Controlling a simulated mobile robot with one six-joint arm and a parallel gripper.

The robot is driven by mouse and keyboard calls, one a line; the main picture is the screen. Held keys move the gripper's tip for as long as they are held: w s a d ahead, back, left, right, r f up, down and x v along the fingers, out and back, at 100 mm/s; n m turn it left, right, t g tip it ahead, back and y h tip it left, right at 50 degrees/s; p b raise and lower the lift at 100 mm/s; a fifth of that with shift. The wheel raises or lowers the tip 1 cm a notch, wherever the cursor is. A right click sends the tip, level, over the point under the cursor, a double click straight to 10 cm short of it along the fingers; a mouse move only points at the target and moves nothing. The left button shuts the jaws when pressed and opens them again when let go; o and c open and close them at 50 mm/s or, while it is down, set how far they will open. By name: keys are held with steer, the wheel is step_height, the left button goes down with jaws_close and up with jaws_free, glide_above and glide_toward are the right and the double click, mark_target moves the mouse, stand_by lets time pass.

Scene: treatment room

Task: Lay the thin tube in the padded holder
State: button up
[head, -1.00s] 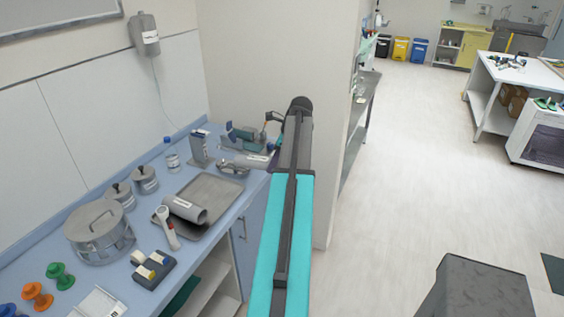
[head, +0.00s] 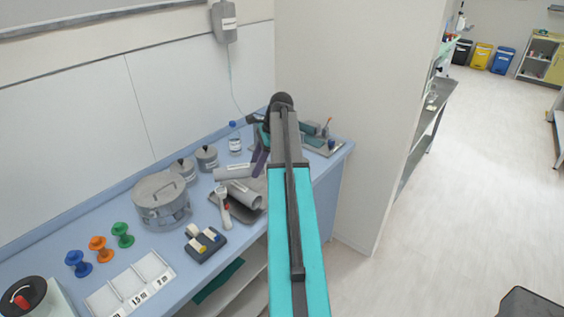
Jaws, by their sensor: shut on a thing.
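My gripper (head: 260,162) is over the back part of the blue counter, partly hidden by my own arm. It is shut on a slim grey tube (head: 231,172) with a white label, which sticks out to the left of the fingers, behind the tray. The grip itself is small and partly hidden. A thicker grey cylinder (head: 244,194) with a label lies on the grey tray (head: 250,214). A low grey stand with teal parts (head: 314,141) is at the counter's back right, partly behind my arm. I cannot tell for sure whether it is the padded holder.
A lidded pot (head: 160,199), two small canisters (head: 206,157), a bottle (head: 235,146) and a white-handled tool (head: 224,205) stand or lie near. A dark block (head: 205,245), coloured spools (head: 100,249) and a white sectioned tray (head: 132,285) are in front. A wall bounds the right.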

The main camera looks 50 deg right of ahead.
steer(key=w+a+n+g, duration=0.2)
steer(key=w+a+n, duration=0.2)
steer(key=a, duration=0.9)
steer(key=w+a+n+g, duration=0.1)
steer(key=w+a+n, duration=0.25)
steer(key=a, duration=0.95)
steer(key=w+a+n+g, duration=0.2)
steer(key=w+a+n, duration=0.25)
steer(key=a, duration=0.85)
steer(key=a+f+n+b, duration=0.1)
steer(key=a+f+b, duration=0.1)
steer(key=b, duration=0.1)
steer(key=s+a+f+n+b, duration=0.1)
steer(key=a+f+b, duration=0.1)
steer(key=f+b, duration=0.1)
steer(key=a+f+n+b, duration=0.1)
steer(key=a+f+b, duration=0.1)
steer(key=a+f, duration=0.1)
steer(key=shift+s+f+g+b, duration=0.2)
steer(key=shift+g+b, duration=0.1)
steer(key=shift+b, duration=0.1)
steer(key=shift+f+b, duration=0.75)
steer(key=shift+b, duration=0.05)
steer(key=shift+s, duration=0.1)
